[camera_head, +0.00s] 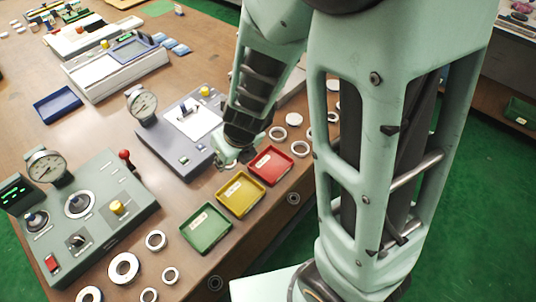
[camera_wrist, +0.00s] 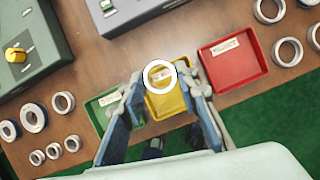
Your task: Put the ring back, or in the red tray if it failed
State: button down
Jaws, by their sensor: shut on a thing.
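My gripper (camera_wrist: 161,80) is shut on a pale metal ring (camera_wrist: 160,90), held between its fingertips with the hole facing the wrist camera. In the wrist view the ring overlaps the yellow tray (camera_wrist: 176,107). In the head view my gripper (camera_head: 229,156) is low by the back edge of the trays, and the ring cannot be made out clearly there. The red tray (camera_head: 279,167) is right of the yellow tray (camera_head: 246,198); the green tray (camera_head: 211,235) is to its left. All three show labels and no rings inside. The red tray also shows in the wrist view (camera_wrist: 240,72).
A control box with a dial gauge (camera_head: 142,104) stands behind the trays. Another with a red-knobbed lever (camera_head: 125,158) stands left. Several loose rings lie at front left (camera_head: 125,283) and right of the red tray (camera_head: 307,150). A blue tray (camera_head: 47,113) lies farther back.

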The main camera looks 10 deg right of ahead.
jog(key=w+d+f+b, duration=0.1)
jog(key=d+b, duration=0.1)
jog(key=w+d+f+b, duration=0.1)
jog(key=d+f+b, duration=0.1)
jog(key=d, duration=0.1)
jog(key=w+d+f+b, duration=0.1)
jog(key=d+b, duration=0.1)
jog(key=shift+w+d+f, duration=0.2)
jog(key=shift+w+d, duration=0.05)
jog(key=shift+d, duration=0.1)
jog(key=b, duration=0.5)
send_over(269, 165)
jog(key=s, duration=0.2)
notch_tip(269, 165, down, 5)
jog(key=shift+w+r, duration=0.1)
jog(key=shift+w, duration=0.05)
jog(key=shift+d+f, duration=0.2)
jog(key=shift+f, duration=0.15)
jog(key=shift+w+d+f+b, duration=0.1)
jog(key=shift+f+b, duration=0.45)
jog(key=shift+f, duration=0.25)
jog(key=shift+w+d+f+b, duration=0.1)
jog(key=shift+f+b, duration=0.4)
jog(key=shift+f, duration=0.25)
jog(key=shift+f, duration=0.15)
jog(key=c, duration=1.5)
grip_release()
